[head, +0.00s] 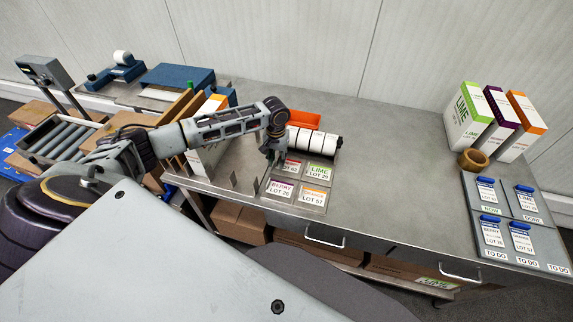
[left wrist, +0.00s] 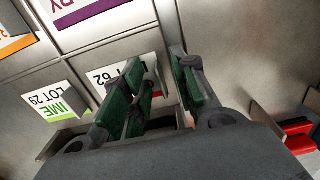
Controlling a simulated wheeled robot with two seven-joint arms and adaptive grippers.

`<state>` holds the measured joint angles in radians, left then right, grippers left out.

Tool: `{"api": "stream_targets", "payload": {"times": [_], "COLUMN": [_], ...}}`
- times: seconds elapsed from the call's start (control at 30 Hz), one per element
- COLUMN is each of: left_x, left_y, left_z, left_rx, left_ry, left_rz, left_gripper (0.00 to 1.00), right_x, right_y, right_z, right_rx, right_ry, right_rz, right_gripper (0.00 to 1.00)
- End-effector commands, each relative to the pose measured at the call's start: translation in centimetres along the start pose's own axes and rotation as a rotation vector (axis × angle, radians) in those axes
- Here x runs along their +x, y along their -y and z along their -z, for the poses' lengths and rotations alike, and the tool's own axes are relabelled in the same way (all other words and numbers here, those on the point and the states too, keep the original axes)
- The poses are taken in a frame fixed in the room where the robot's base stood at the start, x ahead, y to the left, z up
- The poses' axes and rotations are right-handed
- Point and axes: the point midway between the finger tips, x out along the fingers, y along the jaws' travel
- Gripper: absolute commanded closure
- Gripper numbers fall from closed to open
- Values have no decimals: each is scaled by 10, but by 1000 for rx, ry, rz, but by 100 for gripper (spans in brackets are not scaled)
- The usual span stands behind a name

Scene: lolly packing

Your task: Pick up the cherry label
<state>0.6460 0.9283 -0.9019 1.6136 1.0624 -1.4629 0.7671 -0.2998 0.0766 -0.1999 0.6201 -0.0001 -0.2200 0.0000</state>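The cherry label (head: 291,167), a white card with a red band and LOT 62, lies in the far-left compartment of the label tray (head: 300,205). In the left wrist view the label (left wrist: 104,75) is partly hidden behind my fingers, and its name is covered. My left gripper (head: 271,155) points down at this label in the head view. In the left wrist view its green-padded fingers (left wrist: 160,95) stand apart over the label, with part of the card showing between them. Contact cannot be told. My right gripper is not in view.
Lime (head: 320,172), berry (head: 281,188) and orange (head: 314,196) labels share the tray. Boxes (head: 467,117), a tape roll (head: 473,160) and a clipboard board (head: 512,238) are at right. The mid-table is clear.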

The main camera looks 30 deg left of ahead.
Motion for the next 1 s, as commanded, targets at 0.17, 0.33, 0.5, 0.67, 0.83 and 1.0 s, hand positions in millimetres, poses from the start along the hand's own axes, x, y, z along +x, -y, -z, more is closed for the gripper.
{"api": "stream_targets", "payload": {"times": [0.17,0.33,0.5,0.67,0.83,1.0], "left_x": [0,0,0,0,0,-4], "left_y": [0,0,0,0,0,0], "left_z": [0,0,0,0,0,0], "left_rx": [0,0,0,0,0,0], "left_ry": [0,0,0,0,0,0], "left_rz": [0,0,0,0,0,0], "left_gripper": [71,80,100,100,100,100], "right_x": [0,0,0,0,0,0], "right_y": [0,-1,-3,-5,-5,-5], "right_z": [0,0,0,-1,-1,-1], "right_rx": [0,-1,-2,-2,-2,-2], "right_ry": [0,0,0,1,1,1], "right_rz": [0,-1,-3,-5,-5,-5], "right_gripper": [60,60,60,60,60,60]}}
